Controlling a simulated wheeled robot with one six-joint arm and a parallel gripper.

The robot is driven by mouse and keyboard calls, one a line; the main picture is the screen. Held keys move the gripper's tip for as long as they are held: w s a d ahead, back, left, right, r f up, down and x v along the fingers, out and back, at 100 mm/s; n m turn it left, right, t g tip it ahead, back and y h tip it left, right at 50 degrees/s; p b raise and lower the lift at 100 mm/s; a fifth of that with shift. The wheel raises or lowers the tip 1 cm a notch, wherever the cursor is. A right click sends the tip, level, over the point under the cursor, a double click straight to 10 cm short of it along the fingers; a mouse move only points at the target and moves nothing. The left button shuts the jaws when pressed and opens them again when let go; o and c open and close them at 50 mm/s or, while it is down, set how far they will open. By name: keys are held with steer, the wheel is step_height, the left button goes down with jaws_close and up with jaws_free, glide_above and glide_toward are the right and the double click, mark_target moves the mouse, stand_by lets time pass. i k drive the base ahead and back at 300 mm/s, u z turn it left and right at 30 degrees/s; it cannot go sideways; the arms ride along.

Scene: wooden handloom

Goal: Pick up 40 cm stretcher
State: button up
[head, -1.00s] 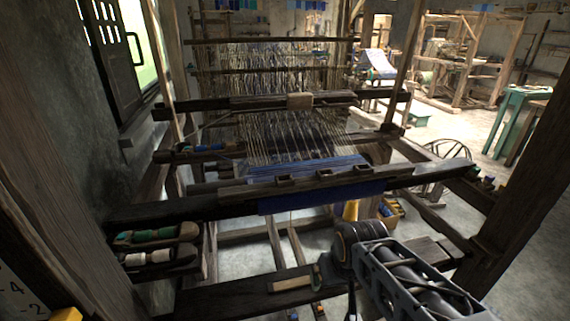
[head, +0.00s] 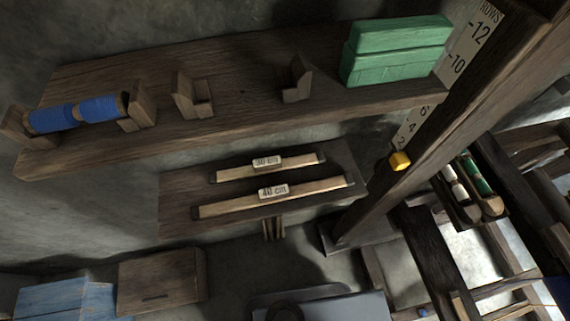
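The 40 cm stretcher (head: 235,206) is a long flat strip of light wood with dark ends. It lies on a dark wooden board (head: 178,188) against the grey wall, near the middle of the head view. A small white tag (head: 273,192) reading "40 cm" sits at its middle. A shorter, similar stretcher (head: 295,162) tagged "30 cm" lies parallel to it, just above in the picture and apart from it. My gripper is not in view.
Above is a long shelf (head: 240,118) with green boxes (head: 398,52), blue spools (head: 75,113) and empty wooden holders. A slanting loom post (head: 440,125) with a yellow block (head: 399,161) stands at right. A wooden box (head: 162,280) and blue box (head: 65,300) are lower left.

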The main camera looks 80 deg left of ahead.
mark_target(279, 194)
steer(key=u, duration=2.65)
steer(key=k, duration=0.15)
steer(key=u, duration=2.35)
